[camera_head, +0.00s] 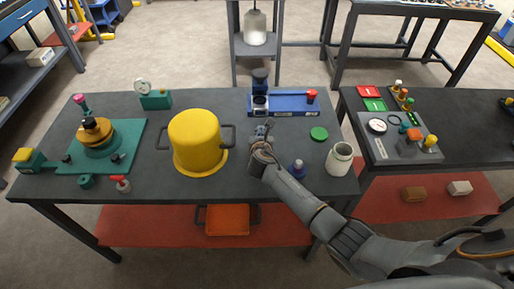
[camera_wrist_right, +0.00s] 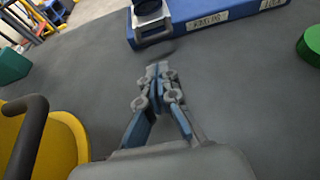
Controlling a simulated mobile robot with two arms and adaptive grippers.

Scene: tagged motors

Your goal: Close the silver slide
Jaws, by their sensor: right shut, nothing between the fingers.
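The silver slide (camera_head: 260,103) is a small metallic block at the left end of a long blue base (camera_head: 288,108), at the back of the dark table. A dark blue cylinder (camera_head: 260,78) stands at it. In the right wrist view the silver slide (camera_wrist_right: 153,32) shows at top centre, on the labelled blue base (camera_wrist_right: 215,18). My right gripper (camera_head: 264,128) is shut and empty, in front of the slide and apart from it. Its closed fingertips (camera_wrist_right: 158,69) point toward the slide in the wrist view. My left gripper is not in view.
A yellow pot (camera_head: 195,140) stands left of my right gripper. A green disc (camera_head: 319,133), a blue bottle-like piece (camera_head: 297,169) and a pale jar (camera_head: 339,159) are to the right. A red knob (camera_head: 312,95) tops the base's right end. Clear tabletop lies before the slide.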

